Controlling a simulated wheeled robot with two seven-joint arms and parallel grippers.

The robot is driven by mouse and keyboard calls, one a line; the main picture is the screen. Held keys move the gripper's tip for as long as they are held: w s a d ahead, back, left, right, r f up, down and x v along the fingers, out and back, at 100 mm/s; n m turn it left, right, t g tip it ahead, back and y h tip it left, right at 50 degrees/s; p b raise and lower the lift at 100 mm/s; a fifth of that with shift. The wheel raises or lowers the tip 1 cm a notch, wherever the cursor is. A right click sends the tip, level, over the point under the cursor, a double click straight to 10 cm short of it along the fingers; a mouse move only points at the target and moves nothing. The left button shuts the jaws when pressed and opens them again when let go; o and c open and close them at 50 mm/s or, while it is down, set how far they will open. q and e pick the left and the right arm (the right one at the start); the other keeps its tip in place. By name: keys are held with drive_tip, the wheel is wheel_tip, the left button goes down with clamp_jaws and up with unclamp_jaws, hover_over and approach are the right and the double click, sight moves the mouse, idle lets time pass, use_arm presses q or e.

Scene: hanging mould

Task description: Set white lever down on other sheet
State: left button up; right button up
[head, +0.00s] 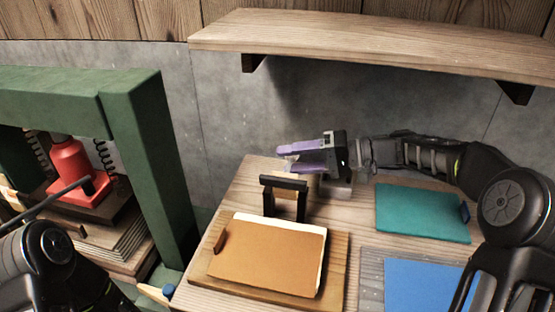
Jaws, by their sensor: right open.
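My right gripper (290,153), with purple fingers, points left above the back of the wooden table. Its fingers are open, and a small pale patch shows between them; I cannot tell whether this is the white lever. No white lever can be clearly made out. A brown sheet (265,258) lies on a wooden board with a pale edge showing under it. A teal sheet (420,212) lies at the right, and a blue sheet (425,284) lies on a grey board at the front right, partly behind my right arm. My left gripper is out of view.
A black upright frame (284,182) stands behind the brown sheet, close below my right gripper. A green press frame (150,150) with a red jack (72,172) stands at the left. A wooden shelf (380,45) hangs above the table (245,190). A pale grey block (338,188) sits under the gripper.

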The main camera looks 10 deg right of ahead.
sight(290, 160)
drive_tip(key=shift+x, duration=1.85)
clamp_jaws()
